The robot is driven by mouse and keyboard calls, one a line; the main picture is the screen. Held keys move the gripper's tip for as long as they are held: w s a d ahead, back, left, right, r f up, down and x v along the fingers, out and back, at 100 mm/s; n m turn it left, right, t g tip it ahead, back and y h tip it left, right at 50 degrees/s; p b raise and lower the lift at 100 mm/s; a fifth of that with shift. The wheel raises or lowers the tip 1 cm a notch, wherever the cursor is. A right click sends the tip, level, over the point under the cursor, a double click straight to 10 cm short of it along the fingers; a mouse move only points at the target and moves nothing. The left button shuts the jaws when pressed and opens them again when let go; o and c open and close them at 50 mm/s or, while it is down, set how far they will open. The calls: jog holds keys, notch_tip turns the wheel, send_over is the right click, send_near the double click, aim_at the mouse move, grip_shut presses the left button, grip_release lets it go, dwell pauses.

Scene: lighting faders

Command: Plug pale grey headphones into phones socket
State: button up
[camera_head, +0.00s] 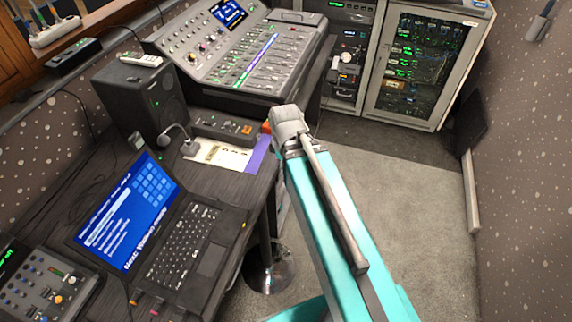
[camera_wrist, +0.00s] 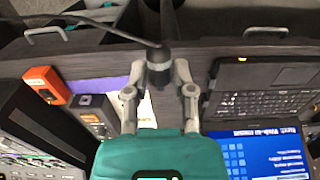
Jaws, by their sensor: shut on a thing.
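My gripper (camera_wrist: 159,72) shows in the wrist view, its two grey fingers closed on a black plug-like piece (camera_wrist: 154,56). A thin dark cable (camera_wrist: 95,24) runs from that piece to the upper left. The piece is held over the front edge of the desk, apart from the devices there. The pale grey headphones cannot be made out in either view. I cannot pick out the phones socket; a dark desk box (camera_head: 226,128) lies behind the papers and also shows in the wrist view (camera_wrist: 94,112).
An open laptop (camera_head: 180,240) stands on the desk (camera_wrist: 210,62). A small orange box (camera_wrist: 45,84) sits near the edge. A mixing console (camera_head: 240,50), a speaker (camera_head: 140,95) and a small mixer (camera_head: 45,285) are around. The carpet (camera_head: 410,190) is clear at right.

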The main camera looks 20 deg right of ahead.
jog(key=shift+w, duration=0.1)
jog(key=shift+w+f, duration=0.2)
jog(key=w+d+f+b, duration=0.2)
jog(key=w+f+b, duration=0.1)
jog(key=w, duration=0.3)
jog(key=w+d+f+b, duration=0.1)
jog(key=w+f+b, duration=0.3)
jog(key=w, duration=0.3)
jog(key=w+d+f+b, duration=0.2)
jog(key=w+f+b, duration=0.2)
jog(key=w, duration=0.3)
jog(key=shift+d, duration=0.3)
jog(key=shift+a, duration=0.1)
jog(key=shift+w+a, duration=0.65)
jog(key=shift+a, duration=0.2)
jog(key=shift+w+a, duration=0.6)
jog(key=shift+a, duration=0.3)
jog(key=shift+w+a, duration=0.65)
jog(key=shift+a, duration=0.2)
jog(key=shift+w+a+r, duration=0.1)
jog(key=shift+w+a, duration=0.3)
jog(key=shift+a, duration=0.2)
dwell(2.1)
